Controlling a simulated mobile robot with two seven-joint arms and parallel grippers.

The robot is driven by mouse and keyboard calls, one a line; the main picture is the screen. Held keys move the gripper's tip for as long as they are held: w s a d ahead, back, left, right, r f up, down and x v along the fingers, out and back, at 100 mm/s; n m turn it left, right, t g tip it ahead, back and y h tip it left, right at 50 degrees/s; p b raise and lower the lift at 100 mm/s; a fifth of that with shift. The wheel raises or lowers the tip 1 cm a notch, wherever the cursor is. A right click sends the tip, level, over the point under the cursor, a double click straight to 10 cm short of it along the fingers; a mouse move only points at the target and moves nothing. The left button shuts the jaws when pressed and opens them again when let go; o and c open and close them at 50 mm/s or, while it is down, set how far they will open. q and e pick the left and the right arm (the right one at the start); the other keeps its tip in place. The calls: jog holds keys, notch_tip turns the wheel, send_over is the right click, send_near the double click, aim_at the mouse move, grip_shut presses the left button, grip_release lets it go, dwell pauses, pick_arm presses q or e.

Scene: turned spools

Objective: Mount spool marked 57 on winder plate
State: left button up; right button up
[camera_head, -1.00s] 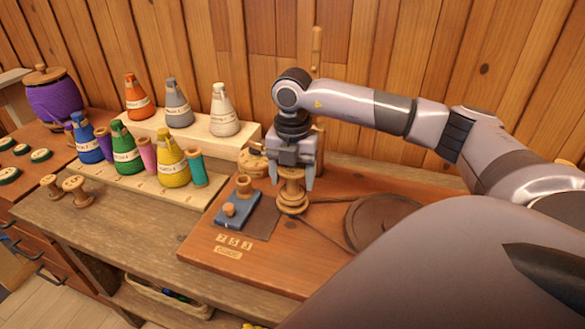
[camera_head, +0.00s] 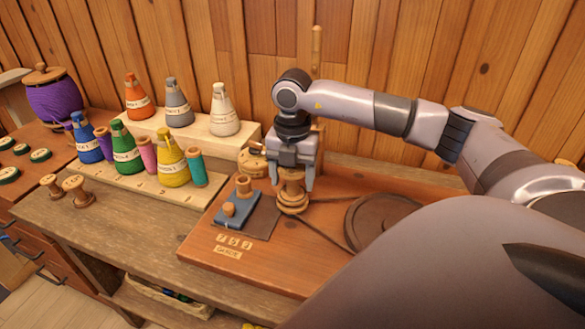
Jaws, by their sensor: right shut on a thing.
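My right gripper (camera_head: 293,184) points down and is shut on a wooden spool (camera_head: 292,182). The spool is upright on or just above the round wooden winder plate (camera_head: 292,209); I cannot tell whether it is fully seated. No number can be read on the held spool. Two other empty wooden spools, one (camera_head: 76,188) and another (camera_head: 51,186), are on the bench at the left. My left gripper is not in view.
A dark wheel (camera_head: 384,219) with a belt lies right of the plate. Thread cones, such as the yellow one (camera_head: 172,165), fill the left racks. The bench front is clear.

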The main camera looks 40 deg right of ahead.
jog(key=shift+f, duration=0.5)
jog(key=o, duration=0.8)
notch_tip(320, 180, up, 9)
jog(key=p, duration=0.6)
jog(key=shift+f, duration=0.2)
jog(key=shift+r, duration=1.25)
